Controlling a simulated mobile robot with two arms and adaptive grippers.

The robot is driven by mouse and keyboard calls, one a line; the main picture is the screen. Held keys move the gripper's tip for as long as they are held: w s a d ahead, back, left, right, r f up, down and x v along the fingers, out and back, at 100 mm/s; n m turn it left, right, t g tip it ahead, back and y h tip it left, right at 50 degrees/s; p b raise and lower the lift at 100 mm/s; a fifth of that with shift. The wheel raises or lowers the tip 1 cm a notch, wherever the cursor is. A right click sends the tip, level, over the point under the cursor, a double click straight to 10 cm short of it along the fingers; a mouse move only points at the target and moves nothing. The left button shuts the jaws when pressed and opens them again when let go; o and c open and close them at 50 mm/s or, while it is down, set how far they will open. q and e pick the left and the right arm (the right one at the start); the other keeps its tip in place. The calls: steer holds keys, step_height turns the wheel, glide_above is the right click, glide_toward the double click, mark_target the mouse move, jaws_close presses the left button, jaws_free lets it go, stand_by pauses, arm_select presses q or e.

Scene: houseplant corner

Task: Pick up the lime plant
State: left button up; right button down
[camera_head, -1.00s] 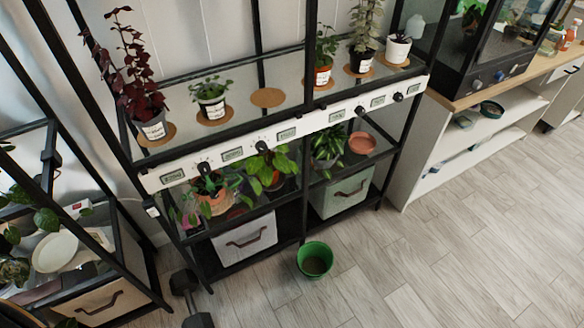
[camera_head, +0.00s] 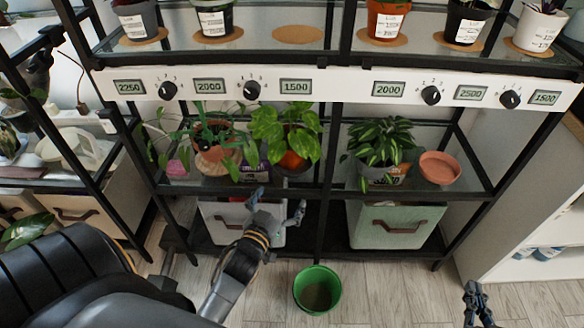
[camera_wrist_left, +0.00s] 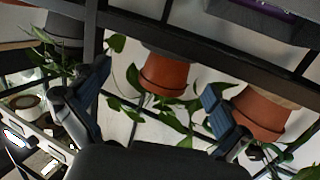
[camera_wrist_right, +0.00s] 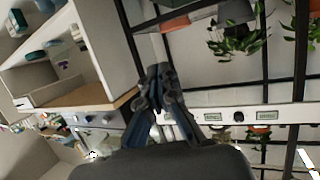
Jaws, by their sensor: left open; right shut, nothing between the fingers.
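The plant with broad lime-green leaves (camera_head: 287,130) stands in an orange-brown pot on the rack's middle shelf, below the dial panel. In the left wrist view, which looks upside down, its terracotta pot (camera_wrist_left: 163,73) lies beyond and between my fingers, with leaves hanging around it. My left gripper (camera_head: 278,205) is open and empty, in front of and below the shelf edge, apart from the pot. It also shows in the left wrist view (camera_wrist_left: 155,108). My right gripper (camera_head: 477,292) is shut and empty, low at the right over the floor; its closed fingers show in the right wrist view (camera_wrist_right: 157,85).
A trailing plant in a terracotta pot (camera_head: 212,135) stands left of the lime plant, a striped-leaf plant (camera_head: 382,142) right, beyond a black upright. A clay saucer (camera_head: 440,167) is further right. Bins (camera_head: 395,225) sit below. A green bucket (camera_head: 317,290) stands on the floor.

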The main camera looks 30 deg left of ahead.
mark_target(286, 161)
arm_select(q)
steer(key=shift+n+t+y, duration=0.3)
steer(key=shift+t+y, duration=0.3)
steer(key=w+a+b, duration=0.1)
steer(key=w, duration=0.1)
steer(key=w+a+r, duration=0.1)
steer(key=w+a, duration=0.1)
steer(key=w, duration=0.1)
steer(key=w+a+r+b, duration=0.1)
steer(key=w, duration=0.1)
steer(key=shift+w+a+r+b, duration=0.15)
steer(key=shift+w+a+b, duration=0.2)
steer(key=shift+w+a, duration=0.05)
steer(key=shift+w, duration=0.35)
steer(key=b+x, duration=0.2)
steer(key=x, duration=0.2)
steer(key=shift+w+a, duration=0.1)
steer(key=shift+w, duration=0.2)
arm_select(e)
steer(key=s+r+t+y, duration=0.1)
steer(key=s+r+t, duration=0.1)
steer(key=r+t, duration=0.3)
steer(key=s+a+r+t+y, duration=0.1)
steer(key=r+t, duration=0.5)
steer(key=r, duration=0.8)
steer(key=shift+s+r+y, duration=0.15)
steer(key=shift+s+y, duration=0.6)
steer(key=shift+y, duration=0.05)
arm_select(q)
steer(key=shift+c, duration=0.2)
